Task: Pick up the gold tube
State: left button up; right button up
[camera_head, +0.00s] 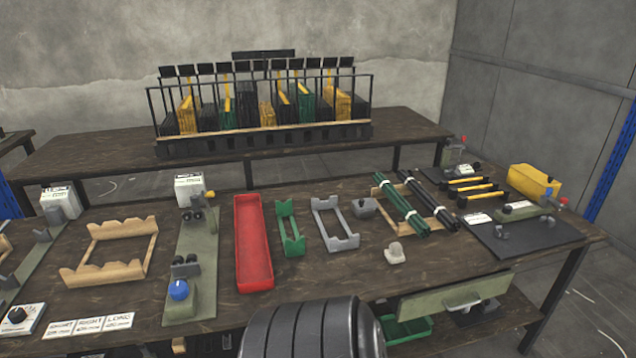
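No single gold tube stands out. The likely candidates are the yellow-gold pieces standing among black and green ones in the rack (262,135) on the back table, such as a gold bundle (338,103) at its right and a gold piece (187,115) at its left. Short yellow bars with black ends (466,184) also lie at the right of the front table. I cannot tell which one is meant. Neither gripper is in view; a dark ribbed part of my own body shows at the bottom centre.
The front table holds a red tray (253,245), a green holder (290,230), a grey holder (334,224), a wooden frame (110,250) and dark green tubes (400,205) with white bands. A press (190,255) with a blue knob stands left of the tray. A yellow block (533,180) sits far right.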

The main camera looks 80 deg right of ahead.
aim_at(504, 193)
jog(key=z, duration=2.9)
jog(key=i+l+z, duration=0.15)
jog(key=i+z, duration=0.85)
jog(key=i, duration=0.15)
